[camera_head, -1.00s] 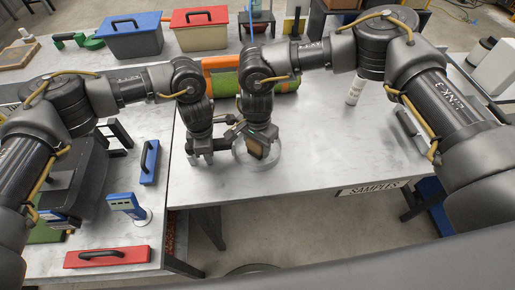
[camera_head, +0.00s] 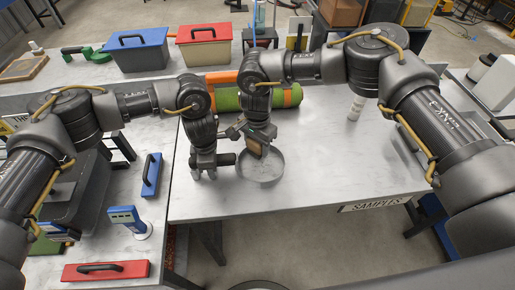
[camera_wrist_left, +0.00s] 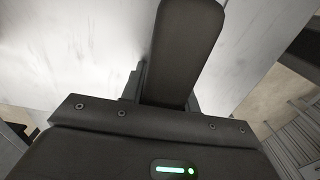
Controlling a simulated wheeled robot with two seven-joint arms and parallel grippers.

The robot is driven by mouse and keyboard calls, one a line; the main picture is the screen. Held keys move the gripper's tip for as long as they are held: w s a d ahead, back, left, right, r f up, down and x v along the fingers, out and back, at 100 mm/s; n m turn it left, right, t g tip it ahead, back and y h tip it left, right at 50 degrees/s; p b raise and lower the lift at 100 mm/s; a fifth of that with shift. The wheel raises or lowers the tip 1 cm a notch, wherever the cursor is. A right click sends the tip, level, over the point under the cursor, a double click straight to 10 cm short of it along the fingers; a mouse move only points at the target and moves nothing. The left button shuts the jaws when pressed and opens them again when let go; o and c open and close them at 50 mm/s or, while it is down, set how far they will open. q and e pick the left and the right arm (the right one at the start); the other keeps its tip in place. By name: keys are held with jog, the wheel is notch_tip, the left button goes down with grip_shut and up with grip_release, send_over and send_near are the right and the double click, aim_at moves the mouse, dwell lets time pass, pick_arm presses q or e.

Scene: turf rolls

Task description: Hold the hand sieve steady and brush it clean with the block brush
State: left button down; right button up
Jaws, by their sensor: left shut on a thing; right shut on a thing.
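The hand sieve (camera_head: 262,172), a round pan with a pale rim, is near the middle of the head view, above the table. My left gripper (camera_head: 212,164) is shut on its dark handle (camera_head: 229,159) from the left. In the left wrist view a dark bar, apparently this handle (camera_wrist_left: 186,45), runs out from my jaws. My right gripper (camera_head: 256,139) is shut on the block brush (camera_head: 255,148), which shows a brown face. The brush is over the far part of the sieve. I cannot tell whether it touches the mesh.
A green and orange roll (camera_head: 284,97) lies just behind my right gripper. A white bottle (camera_head: 356,107) stands to the right. A blue-lidded bin (camera_head: 140,50) and a red-lidded bin (camera_head: 205,44) stand at the back. The table (camera_head: 330,170) is clear right of the sieve.

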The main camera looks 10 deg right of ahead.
jog(key=shift+d+f, duration=0.1)
jog(key=shift+d, duration=0.6)
jog(key=shift+s+a+r, duration=0.1)
jog(key=shift+s+r, duration=0.1)
jog(key=shift+s, duration=1.7)
jog(key=shift+s+f, duration=0.15)
jog(key=shift+s, duration=1.75)
jog(key=shift+f, duration=0.2)
jog(key=shift+w+r, duration=0.1)
jog(key=shift+w, duration=1.85)
